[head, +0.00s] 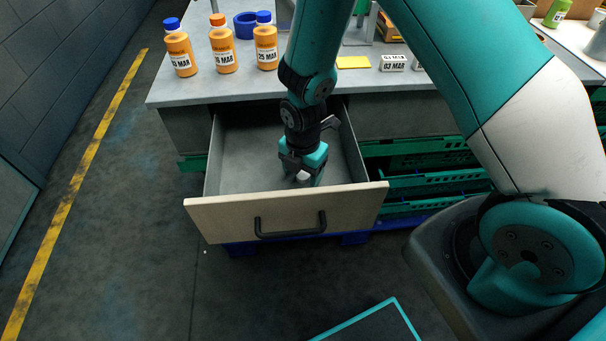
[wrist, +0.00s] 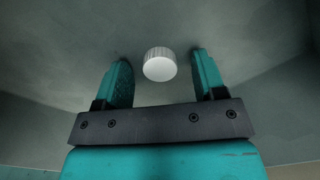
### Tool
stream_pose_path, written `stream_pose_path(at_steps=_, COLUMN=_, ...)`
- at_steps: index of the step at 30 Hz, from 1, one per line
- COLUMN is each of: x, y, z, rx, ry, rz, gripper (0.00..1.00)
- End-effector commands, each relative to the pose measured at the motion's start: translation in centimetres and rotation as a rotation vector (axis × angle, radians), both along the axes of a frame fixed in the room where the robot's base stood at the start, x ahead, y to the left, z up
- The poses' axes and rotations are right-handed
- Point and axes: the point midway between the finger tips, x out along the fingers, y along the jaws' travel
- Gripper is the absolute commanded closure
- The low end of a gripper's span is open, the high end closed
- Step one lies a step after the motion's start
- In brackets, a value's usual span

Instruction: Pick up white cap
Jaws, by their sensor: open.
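The white cap (wrist: 159,65) lies on the bottom of an open grey drawer (head: 240,160). In the wrist view it sits just past my fingertips, in line with the gap between them. In the head view the white cap (head: 303,176) is partly hidden by my gripper (head: 303,181). My gripper reaches down into the drawer near its front panel. In the wrist view my gripper (wrist: 162,75) is open, with one teal finger on each side of the gap and nothing held. I cannot tell how far above the cap the fingertips are.
The drawer's front panel (head: 290,213) with a dark handle (head: 290,227) stands close in front of my gripper, and side walls rise around it. Above is a grey worktop (head: 215,83) with orange bottles (head: 224,50), a blue ring (head: 245,25) and date blocks (head: 392,63). Green crates (head: 430,165) stand to the right.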

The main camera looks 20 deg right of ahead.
Motion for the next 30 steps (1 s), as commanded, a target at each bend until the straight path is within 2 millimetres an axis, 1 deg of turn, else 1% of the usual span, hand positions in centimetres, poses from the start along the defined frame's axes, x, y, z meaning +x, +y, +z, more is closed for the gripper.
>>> stream_pose_path(at_steps=2, x=0.0, y=0.0, z=-0.3, rx=0.000, ry=0.000, rz=0.000, gripper=0.36)
stream_pose_path(at_steps=7, x=0.0, y=0.0, z=-0.3, rx=0.001, ry=-0.001, rz=0.000, gripper=0.36)
stream_pose_path(at_steps=8, x=0.0, y=0.0, z=-0.3, rx=0.001, ry=-0.001, rz=0.000, gripper=0.41)
stream_pose_path(at_steps=9, x=0.0, y=0.0, z=-0.3, rx=0.001, ry=-0.001, rz=0.000, gripper=0.50)
stream_pose_path(at_steps=14, x=0.0, y=0.0, z=-0.2, rx=0.001, ry=-0.001, rz=0.000, gripper=0.86)
stream_pose_path(at_steps=15, x=0.0, y=0.0, z=-0.2, rx=0.001, ry=-0.001, rz=0.000, gripper=0.89)
stream_pose_path(at_steps=25, x=0.0, y=0.0, z=-0.2, rx=0.001, ry=-0.001, rz=0.000, gripper=0.90)
stream_pose_path(at_steps=30, x=0.1, y=0.0, z=0.8, rx=0.001, ry=-0.003, rz=0.000, gripper=0.90)
